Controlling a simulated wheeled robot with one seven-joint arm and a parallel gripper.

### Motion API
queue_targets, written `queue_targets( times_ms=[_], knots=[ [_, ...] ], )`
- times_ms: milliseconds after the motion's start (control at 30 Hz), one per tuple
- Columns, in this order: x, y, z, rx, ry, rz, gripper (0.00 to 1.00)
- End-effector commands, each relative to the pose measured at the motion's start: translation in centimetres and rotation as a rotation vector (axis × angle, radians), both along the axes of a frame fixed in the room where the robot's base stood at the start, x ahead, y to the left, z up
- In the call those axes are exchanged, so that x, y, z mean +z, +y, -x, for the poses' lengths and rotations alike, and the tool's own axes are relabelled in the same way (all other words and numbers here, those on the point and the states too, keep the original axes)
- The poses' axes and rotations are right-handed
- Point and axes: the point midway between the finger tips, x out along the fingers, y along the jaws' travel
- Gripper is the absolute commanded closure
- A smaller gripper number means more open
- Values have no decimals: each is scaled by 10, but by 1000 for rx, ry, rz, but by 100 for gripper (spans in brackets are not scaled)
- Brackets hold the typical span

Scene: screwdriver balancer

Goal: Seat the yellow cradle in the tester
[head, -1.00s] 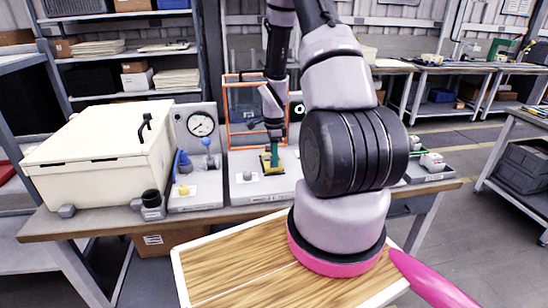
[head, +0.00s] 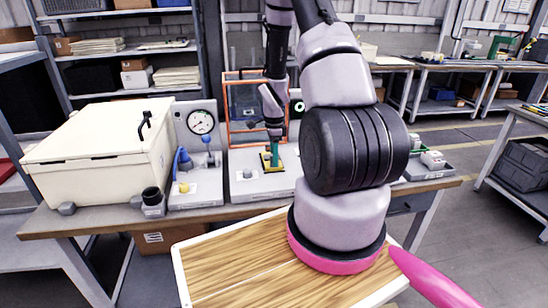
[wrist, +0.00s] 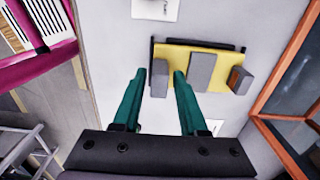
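The yellow cradle (wrist: 217,56) has grey upright blocks and lies beside dark rails on the tester's pale grey base (head: 240,190). It also shows small in the head view (head: 266,163). I cannot tell whether it lies flat or fully down. My gripper (wrist: 160,73) has two green fingers, which also show in the head view (head: 274,155). The fingers are apart, with the cradle's leftmost grey block (wrist: 159,79) seen between their tips and a gap visible on each side. The tester has an orange frame (head: 229,110) behind the cradle.
A cream lidded box (head: 95,150) and a pressure gauge (head: 201,122) on a panel stand to the left on the bench. In the wrist view, the orange frame (wrist: 262,105) stands close on the right. Small grey trays (head: 432,160) lie at the bench's right end.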

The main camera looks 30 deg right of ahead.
Motion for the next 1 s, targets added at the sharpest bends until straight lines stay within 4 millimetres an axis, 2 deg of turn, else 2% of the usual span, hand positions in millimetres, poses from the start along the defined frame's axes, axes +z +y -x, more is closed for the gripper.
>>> queue_targets(
  times_ms=[300,433,567,800,1000],
  knots=[
    [-1,1,1,1,2,-1,42],
    [7,0,0,1,-1,0,42],
    [28,0,0,1,-3,1,42],
    [77,0,0,0,-3,1,42],
    [102,0,0,0,0,0,42]
  ],
)
